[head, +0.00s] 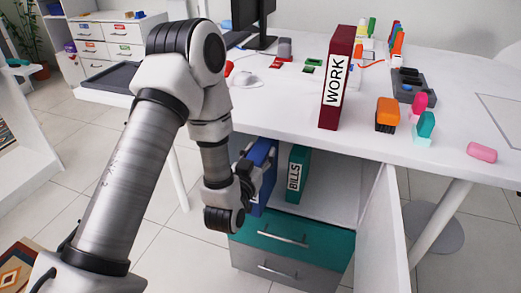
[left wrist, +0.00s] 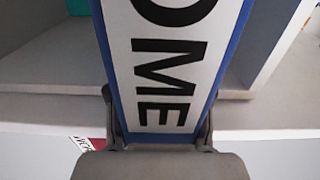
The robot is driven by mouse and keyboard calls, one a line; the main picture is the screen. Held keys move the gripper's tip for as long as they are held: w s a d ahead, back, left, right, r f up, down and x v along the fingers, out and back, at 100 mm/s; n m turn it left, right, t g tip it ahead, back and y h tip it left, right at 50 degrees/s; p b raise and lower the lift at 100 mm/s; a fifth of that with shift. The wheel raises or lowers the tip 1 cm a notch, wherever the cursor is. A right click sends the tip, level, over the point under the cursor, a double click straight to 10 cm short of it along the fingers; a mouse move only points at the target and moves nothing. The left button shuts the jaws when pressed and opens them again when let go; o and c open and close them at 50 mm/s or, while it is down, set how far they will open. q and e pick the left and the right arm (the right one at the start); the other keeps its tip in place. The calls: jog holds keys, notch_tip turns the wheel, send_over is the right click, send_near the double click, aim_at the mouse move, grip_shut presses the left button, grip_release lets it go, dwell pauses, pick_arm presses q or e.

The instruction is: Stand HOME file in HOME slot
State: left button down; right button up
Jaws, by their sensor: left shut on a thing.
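The blue HOME file (head: 263,155) is at the open compartment under the desk, left of the teal BILLS file (head: 297,175). My left gripper (head: 247,173) is shut on the HOME file, its arm covering part of it. In the left wrist view the file's white spine label (left wrist: 165,60) shows the letters OME, with the gripper fingers (left wrist: 160,135) on both sides of the spine. The file's lower end and the HOME slot are hidden or cannot be made out. The dark red WORK file (head: 337,80) stands upright on the desk top. My right gripper is not in view.
The desk top (head: 270,110) hangs over the compartment. Teal and grey drawers (head: 290,240) are below it, and an open white door (head: 378,235) stands at its right. An orange block (head: 387,115) and several small things lie on the desk.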

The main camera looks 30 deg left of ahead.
pick_arm(q)
jog(key=w+a+f, duration=0.5)
jog(key=w+a, duration=0.3)
jog(key=w, duration=0.3)
jog(key=shift+w+b, duration=0.15)
jog(key=shift+b, duration=0.25)
jog(key=shift+f, duration=0.1)
jog(key=shift+c, duration=2.4)
grip_release()
